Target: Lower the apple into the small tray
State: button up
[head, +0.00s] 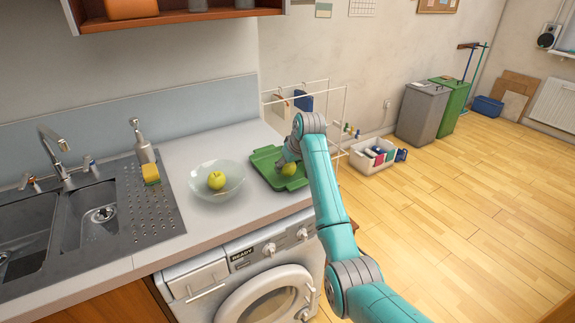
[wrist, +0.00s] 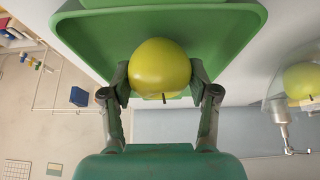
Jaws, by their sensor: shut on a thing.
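A yellow-green apple (wrist: 160,68) is held between the two fingers of my gripper (wrist: 160,92) in the wrist view. The small green tray (wrist: 232,28) fills the area behind the apple there. In the head view the held apple (head: 289,169) shows at my gripper (head: 284,162), over the green tray (head: 265,160) on the counter. My arm hides part of the tray's right side. I cannot tell whether the apple touches the tray floor.
A glass bowl (head: 232,189) with another apple (head: 216,180) stands left of the tray; that apple also shows at the wrist view's right edge (wrist: 300,80). A white wire rack (head: 318,88) stands behind the tray. The sink (head: 92,228) is at the left.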

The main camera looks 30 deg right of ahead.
jog(key=shift+f, duration=0.4)
dwell(0.4)
jog(key=o, duration=1.3)
jog(key=shift+r, duration=0.1)
jog(key=v, duration=1.1)
jog(key=shift+s+r, duration=0.25)
jog(key=shift+r, duration=0.1)
